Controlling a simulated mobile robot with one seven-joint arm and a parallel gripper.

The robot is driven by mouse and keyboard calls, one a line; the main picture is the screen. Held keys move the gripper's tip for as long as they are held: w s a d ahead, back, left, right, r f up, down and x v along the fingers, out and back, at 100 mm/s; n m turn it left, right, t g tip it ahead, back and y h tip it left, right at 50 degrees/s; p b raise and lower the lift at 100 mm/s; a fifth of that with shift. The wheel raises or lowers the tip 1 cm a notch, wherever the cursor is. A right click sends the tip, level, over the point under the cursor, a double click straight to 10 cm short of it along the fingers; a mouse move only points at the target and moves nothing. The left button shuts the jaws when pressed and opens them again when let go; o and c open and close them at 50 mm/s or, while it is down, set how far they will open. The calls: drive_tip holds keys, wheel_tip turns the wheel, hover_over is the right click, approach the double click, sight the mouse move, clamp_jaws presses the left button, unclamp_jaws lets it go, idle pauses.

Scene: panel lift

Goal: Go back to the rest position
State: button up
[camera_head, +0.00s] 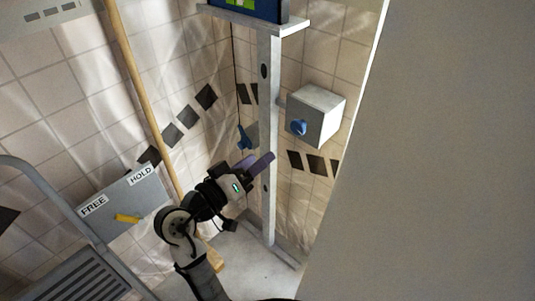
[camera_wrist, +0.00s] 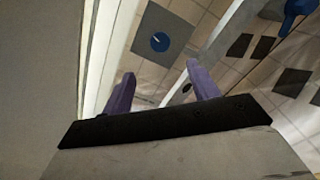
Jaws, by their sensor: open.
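My gripper (camera_head: 254,166) is at the end of my raised arm, in front of the white upright post (camera_head: 269,130) in the head view. Its two purple fingers are apart with nothing between them; they also show in the wrist view (camera_wrist: 160,92). A grey box with a blue knob (camera_head: 319,115) is on the tiled wall to the right of the post. In the wrist view a grey face with a round blue knob (camera_wrist: 160,42) lies beyond the fingers. A blue handle (camera_head: 246,138) is at the post's left side, just above my gripper.
A grey panel labelled FREE and HOLD with a yellow lever (camera_head: 127,218) is at the left. A wooden pole (camera_head: 143,95) leans behind my arm. A blue-framed device (camera_head: 250,8) sits on the post's top shelf. A large plain grey surface (camera_head: 430,160) fills the right side.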

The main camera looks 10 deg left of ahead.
drive_tip(key=shift+s+a, duration=0.2)
drive_tip(key=shift+s, duration=0.1)
